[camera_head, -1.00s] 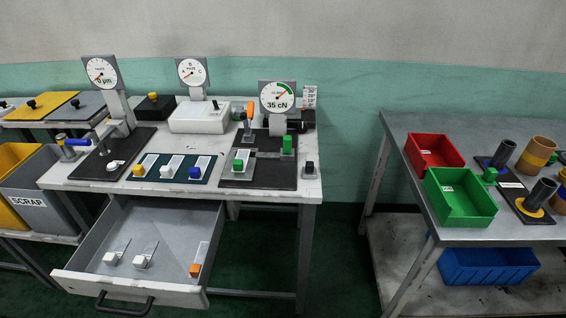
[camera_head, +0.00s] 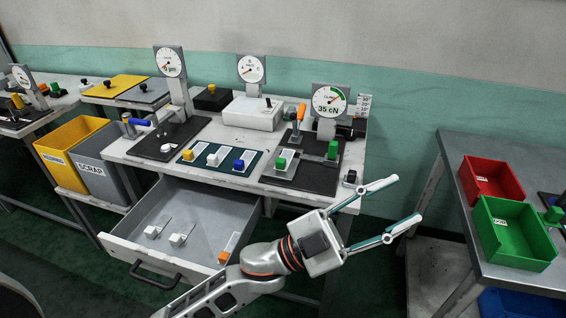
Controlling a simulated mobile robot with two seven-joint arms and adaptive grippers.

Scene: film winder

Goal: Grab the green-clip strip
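A green clip (camera_head: 281,163) with a pale strip sits on the black pad (camera_head: 310,180) below the 35 cN gauge. A second, taller green block (camera_head: 333,150) stands to its right on the same pad. I cannot tell whether one strip links the two. My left gripper (camera_head: 408,197) is open and empty, fingers spread wide. In the picture it appears in front of the bench's right end, right of and below the green clip, apart from it. My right gripper is not in view.
The bench also carries strips with yellow, white and blue clips on a dark green mat (camera_head: 243,172). An open drawer (camera_head: 178,222) holds strips with white and orange clips. A right-hand table holds a red bin (camera_head: 492,180) and a green bin (camera_head: 515,232).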

